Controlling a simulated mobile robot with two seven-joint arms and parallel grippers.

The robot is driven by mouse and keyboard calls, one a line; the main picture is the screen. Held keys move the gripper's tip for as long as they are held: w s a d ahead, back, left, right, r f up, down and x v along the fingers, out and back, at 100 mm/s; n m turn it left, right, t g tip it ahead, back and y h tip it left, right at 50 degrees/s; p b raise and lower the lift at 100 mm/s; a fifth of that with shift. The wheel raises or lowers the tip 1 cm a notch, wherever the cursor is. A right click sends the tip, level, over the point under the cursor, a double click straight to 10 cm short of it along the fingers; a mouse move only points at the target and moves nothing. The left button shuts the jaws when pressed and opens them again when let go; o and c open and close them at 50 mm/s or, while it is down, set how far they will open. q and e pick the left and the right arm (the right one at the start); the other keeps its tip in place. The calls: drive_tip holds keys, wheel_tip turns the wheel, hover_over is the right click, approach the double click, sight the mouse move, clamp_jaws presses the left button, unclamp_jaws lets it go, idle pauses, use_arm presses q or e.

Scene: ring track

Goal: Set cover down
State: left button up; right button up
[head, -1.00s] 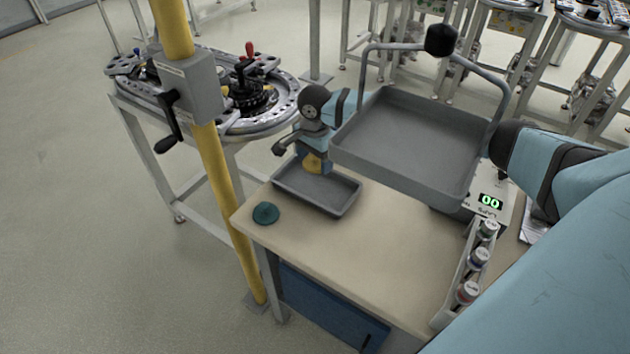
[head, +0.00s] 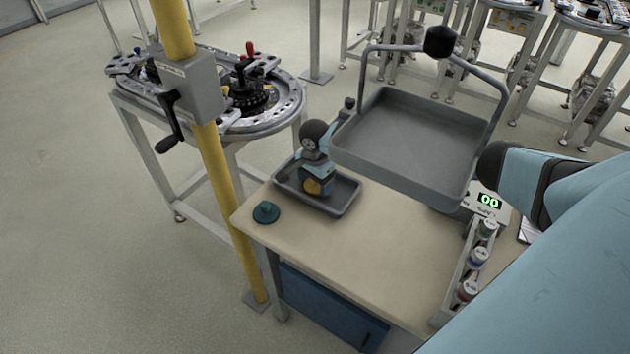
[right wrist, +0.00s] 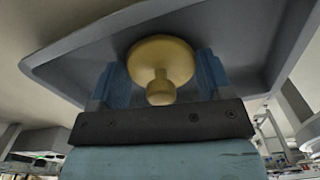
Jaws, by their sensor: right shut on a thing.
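A yellow cover (head: 313,187), a round disc with a small knob, is at my right gripper (head: 319,180) in the head view, low inside the small grey tray (head: 343,208) on the table. In the right wrist view the yellow cover (right wrist: 160,62) and its knob sit between the two blue fingers of my right gripper (right wrist: 160,75), which is shut on it. The tray's grey surface lies close beyond the cover. I cannot tell whether the cover touches it. My left gripper is not in view.
A dark green knobbed piece (head: 266,212) lies at the table's (head: 350,255) left corner. A large grey tray (head: 400,145) with a tubular handle hides part of my right arm. Small bottles (head: 478,258) stand at right. A yellow post (head: 222,180) rises left. The table's front is clear.

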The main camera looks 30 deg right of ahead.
drive_tip(key=o, duration=0.9)
drive_tip(key=shift+f, duration=0.15)
drive_tip(key=shift+r, duration=0.2)
wheel_tip(320, 180, up, 12)
